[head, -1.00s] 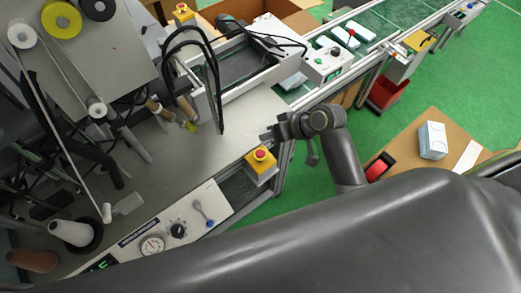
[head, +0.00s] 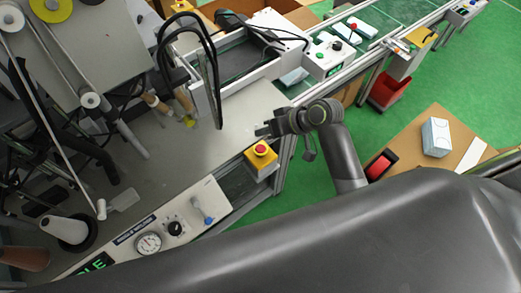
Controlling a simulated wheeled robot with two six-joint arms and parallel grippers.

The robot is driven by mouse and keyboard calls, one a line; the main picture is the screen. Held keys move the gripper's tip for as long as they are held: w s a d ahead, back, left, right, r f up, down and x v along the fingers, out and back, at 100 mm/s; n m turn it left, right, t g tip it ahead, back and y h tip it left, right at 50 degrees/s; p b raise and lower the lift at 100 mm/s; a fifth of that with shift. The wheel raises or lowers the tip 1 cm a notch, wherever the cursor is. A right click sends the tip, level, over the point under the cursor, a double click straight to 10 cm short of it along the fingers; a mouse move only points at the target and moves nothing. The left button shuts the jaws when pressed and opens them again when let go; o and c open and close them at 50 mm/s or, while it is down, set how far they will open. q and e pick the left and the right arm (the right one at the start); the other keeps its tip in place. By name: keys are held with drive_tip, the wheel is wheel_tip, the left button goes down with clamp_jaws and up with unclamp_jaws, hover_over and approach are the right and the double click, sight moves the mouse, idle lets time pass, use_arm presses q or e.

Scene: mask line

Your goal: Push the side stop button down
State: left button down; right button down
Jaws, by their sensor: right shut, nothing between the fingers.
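The side stop button (head: 261,149) is a red mushroom button on a yellow box (head: 261,162), mounted at the near right edge of the grey machine table. My right gripper (head: 260,131) is shut and empty. In the picture its fingertips are just above the red button, apart from it, and point left over the table edge. Its height over the button is hard to tell. My right arm fills the lower right of the view. My left gripper is not in view.
A control panel (head: 150,235) with a gauge, a knob and a blue-tipped lever lies left of the button. Black looped cables (head: 205,70) rise behind. A conveyor (head: 375,25) runs to the upper right. A cardboard-coloured table (head: 415,150) with a white box stands right.

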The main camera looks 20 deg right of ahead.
drive_tip(key=b, duration=0.4)
hover_over(264, 150)
wheel_tip(264, 150, down, 4)
drive_tip(key=shift+f, duration=0.1)
drive_tip(key=shift+w+f+b, duration=0.1)
drive_tip(key=shift+f+b, duration=0.25)
drive_tip(key=shift+f, duration=0.6)
drive_tip(key=shift+f, duration=0.15)
idle(0.8)
drive_tip(key=shift+f, duration=0.25)
drive_tip(key=shift+f, duration=0.45)
idle(0.6)
drive_tip(key=shift+r, duration=0.1)
drive_tip(key=shift+r+p, duration=0.75)
drive_tip(key=shift+p, duration=0.15)
